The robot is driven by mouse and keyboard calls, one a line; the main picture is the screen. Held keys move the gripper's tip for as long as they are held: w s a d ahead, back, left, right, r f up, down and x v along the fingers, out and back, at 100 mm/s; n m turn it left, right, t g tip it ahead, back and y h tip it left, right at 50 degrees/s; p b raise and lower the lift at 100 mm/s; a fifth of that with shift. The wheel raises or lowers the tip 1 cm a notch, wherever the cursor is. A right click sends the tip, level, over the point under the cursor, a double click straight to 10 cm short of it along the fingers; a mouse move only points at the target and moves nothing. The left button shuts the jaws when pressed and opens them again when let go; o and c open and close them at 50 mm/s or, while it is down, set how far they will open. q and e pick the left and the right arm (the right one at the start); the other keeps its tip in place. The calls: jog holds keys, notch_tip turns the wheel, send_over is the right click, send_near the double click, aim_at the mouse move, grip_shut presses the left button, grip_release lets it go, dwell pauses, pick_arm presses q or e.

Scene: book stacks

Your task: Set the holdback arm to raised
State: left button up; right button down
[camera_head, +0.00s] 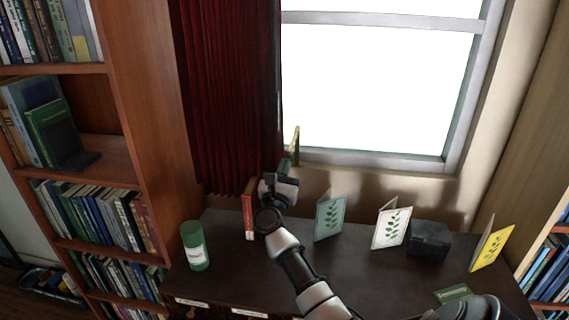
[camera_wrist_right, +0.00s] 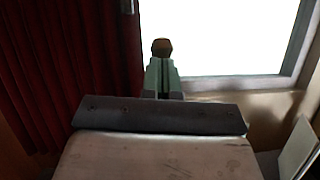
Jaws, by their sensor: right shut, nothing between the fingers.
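The holdback arm (camera_head: 296,141) is a thin brass-coloured bar beside the dark red curtain's right edge, standing close to upright in the head view. Contact with the arm cannot be told. My left gripper is out of view.
The dark desk (camera_head: 240,286) carries a green canister (camera_head: 195,246), a red book (camera_head: 248,212), several standing cards (camera_head: 330,217) and a dark box (camera_head: 429,239). A bookcase (camera_head: 150,120) stands left of the curtain (camera_head: 228,90). The window (camera_head: 375,80) is behind.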

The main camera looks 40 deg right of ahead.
pick_arm(q)
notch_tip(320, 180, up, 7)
jog(key=p, duration=0.5)
pick_arm(e)
jog(key=w+d+r, duration=0.2)
jog(key=d+r, duration=0.1)
jog(key=r, duration=0.5)
jog(key=w+d+r+y, duration=0.1)
jog(key=w+d+r, duration=0.2)
jog(key=r, duration=0.6)
jog(key=shift+d+g, duration=0.2)
jog(key=shift+g, duration=0.1)
pick_arm(q)
jog(key=shift+p, duration=0.3)
pick_arm(e)
jog(key=shift+w, duration=0.1)
